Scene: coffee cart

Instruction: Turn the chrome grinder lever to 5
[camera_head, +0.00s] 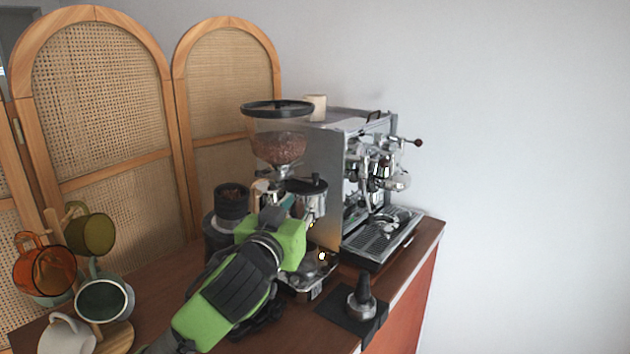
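The coffee grinder stands near the middle of the cart, with a clear bean hopper (278,140) on top and a chrome body (312,205) below. Its lever and any numbers on it cannot be made out; my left gripper and arm cover part of the grinder. My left gripper (272,212) reaches up from the lower left to the front left of the grinder body, at or very near it. Its fingertips are small and partly hidden, so I cannot tell whether they touch anything. My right gripper is not in view.
A chrome espresso machine (325,160) stands right of the grinder. A tamper (361,298) sits on a black mat (337,312) at the front edge. A dark canister (231,202) stands left of the grinder. A mug tree with several mugs, one orange (43,268), stands at lower left.

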